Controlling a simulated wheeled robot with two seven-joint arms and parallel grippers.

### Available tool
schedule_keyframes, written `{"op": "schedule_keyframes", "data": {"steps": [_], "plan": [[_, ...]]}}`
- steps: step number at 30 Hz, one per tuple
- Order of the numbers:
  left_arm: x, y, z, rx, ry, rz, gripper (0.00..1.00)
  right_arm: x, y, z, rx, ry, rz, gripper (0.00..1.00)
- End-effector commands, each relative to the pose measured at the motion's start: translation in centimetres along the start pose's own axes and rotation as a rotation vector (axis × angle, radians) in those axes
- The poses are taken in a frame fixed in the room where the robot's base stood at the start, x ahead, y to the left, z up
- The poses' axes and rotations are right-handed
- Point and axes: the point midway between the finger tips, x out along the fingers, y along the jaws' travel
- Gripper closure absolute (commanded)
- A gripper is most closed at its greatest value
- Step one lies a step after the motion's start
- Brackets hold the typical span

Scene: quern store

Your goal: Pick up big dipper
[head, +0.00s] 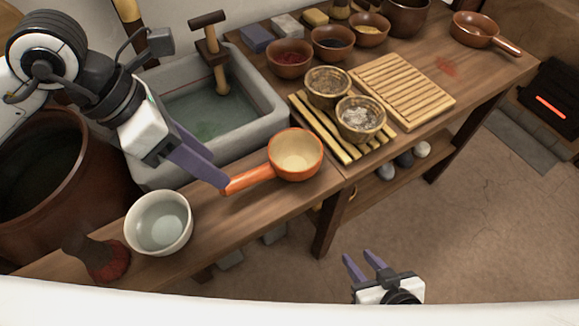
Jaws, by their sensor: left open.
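An orange dipper (296,155) with a pale inside stands upright on the front wooden counter, its handle pointing left and toward me. I take it to be the big dipper. My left gripper (222,181) is open, its purple fingers at the tip of that handle. The fingers overlap in the picture, so I cannot tell whether they touch or straddle the handle. My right gripper (364,258) is open and empty, low in front of the counter, over the floor.
A white bowl (159,222) stands left of the handle. A stone sink (262,110) lies behind. Two bowls on a slatted rack (301,117) are to the right. A brown handled pan (473,30) is at the far right. The counter in front of the dipper is clear.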

Motion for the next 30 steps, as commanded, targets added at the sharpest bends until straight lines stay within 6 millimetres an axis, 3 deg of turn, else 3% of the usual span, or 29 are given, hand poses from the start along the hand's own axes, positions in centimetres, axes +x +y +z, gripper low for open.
{"op": "schedule_keyframes", "data": {"steps": [3, 11, 19, 29, 30], "plan": [[2.0, -0.1, 0.0, 0.0, 0.003, -0.005, 0.57, 0.0, 0.0, 0.0, 0.001, 0.001, 0.0, 0.68], [4.2, -0.1, 0.1, 0.0, 0.002, -0.002, 0.57, 0.1, 0.0, -0.1, 0.002, 0.003, 0.0, 0.68], [8.1, -0.1, 0.2, -0.002, 0.001, -0.003, 0.57, 0.1, 0.1, -0.3, 0.002, 0.007, 0.001, 0.68], [8.8, -0.1, 0.2, 0.0, 0.001, 0.0, 0.57, 0.2, 0.1, -0.3, 0.002, 0.008, 0.002, 0.68], [8.8, -0.1, 0.2, 0.0, 0.001, 0.0, 0.63, 0.2, 0.1, -0.3, 0.002, 0.008, 0.002, 0.68]]}}
